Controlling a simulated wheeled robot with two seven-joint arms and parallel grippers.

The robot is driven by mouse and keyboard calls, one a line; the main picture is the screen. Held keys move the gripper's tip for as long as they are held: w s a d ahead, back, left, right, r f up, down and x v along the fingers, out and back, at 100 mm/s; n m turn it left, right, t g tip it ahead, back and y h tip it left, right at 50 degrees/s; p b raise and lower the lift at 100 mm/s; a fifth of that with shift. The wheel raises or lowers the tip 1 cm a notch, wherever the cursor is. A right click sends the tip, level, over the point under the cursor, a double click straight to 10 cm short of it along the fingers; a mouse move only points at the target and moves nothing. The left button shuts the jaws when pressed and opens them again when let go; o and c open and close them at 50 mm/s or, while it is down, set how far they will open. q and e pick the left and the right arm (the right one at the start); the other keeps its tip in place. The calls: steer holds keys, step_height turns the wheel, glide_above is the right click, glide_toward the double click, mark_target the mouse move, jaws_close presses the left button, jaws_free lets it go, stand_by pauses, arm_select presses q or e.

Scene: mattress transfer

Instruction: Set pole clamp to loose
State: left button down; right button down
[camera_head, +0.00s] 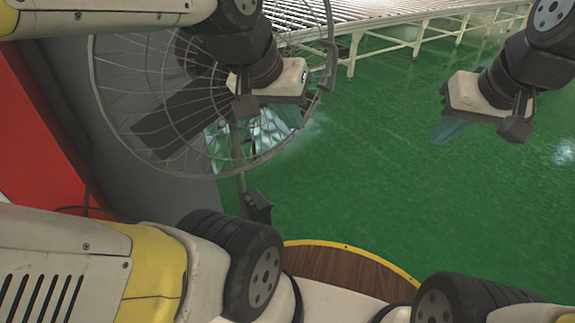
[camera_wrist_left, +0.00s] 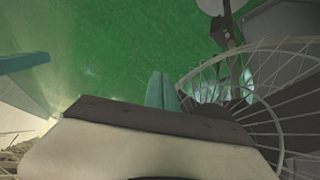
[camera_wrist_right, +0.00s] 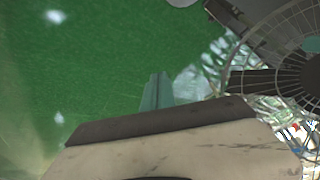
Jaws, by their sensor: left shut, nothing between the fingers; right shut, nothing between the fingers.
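A caged fan (camera_head: 170,130) stands at the upper left in the head view, on a thin pole (camera_head: 241,184). A dark block on the pole (camera_head: 258,207) looks like the pole clamp; its setting cannot be read. A dark part on the pole also shows at the top of the left wrist view (camera_wrist_left: 223,28). My left gripper (camera_head: 287,114) overlaps the cage's right side in the head view, with its teal fingers (camera_wrist_left: 161,90) shut and empty. My right gripper (camera_head: 452,130) is over open floor to the right, its fingers (camera_wrist_right: 156,90) shut and empty.
A roller conveyor (camera_head: 345,12) with white legs runs along the back. A red and grey surface (camera_head: 40,130) stands at the left. A round wooden top with a yellow rim (camera_head: 345,268) is near the front. The green floor (camera_head: 390,190) between is clear.

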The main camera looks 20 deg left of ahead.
mark_target(254, 207)
steer(key=w+a+f+n+g+y, duration=0.1)
steer(key=w+a+f+n+g, duration=0.25)
steer(key=w+a+f, duration=0.6)
steer(key=w+a+f+n+g+y, duration=0.15)
steer(key=w+a+f+n, duration=0.25)
steer(key=w+a+f, duration=0.55)
steer(key=s+a+f, duration=0.2)
steer(key=a+f, duration=0.4)
steer(key=f, duration=0.1)
steer(key=s+a+f+n+g+y, duration=0.1)
steer(key=s+a+f, duration=0.2)
steer(key=a+f, duration=0.4)
steer(key=s+a+f+n+g, duration=0.1)
steer(key=s+a+f, duration=0.1)
steer(key=a+f, duration=0.5)
steer(key=shift+s+a+f+y, duration=0.1)
steer(key=shift+s+f+y, duration=0.05)
steer(key=shift+f, duration=0.5)
steer(key=shift+s+a+f+y, duration=0.1)
steer(key=shift+s+f, duration=0.05)
steer(key=shift+f, duration=0.45)
steer(key=shift+s+a+f, duration=0.15)
steer(key=shift+s+a, duration=0.15)
steer(key=shift+s, duration=0.1)
steer(key=shift+a, duration=0.1)
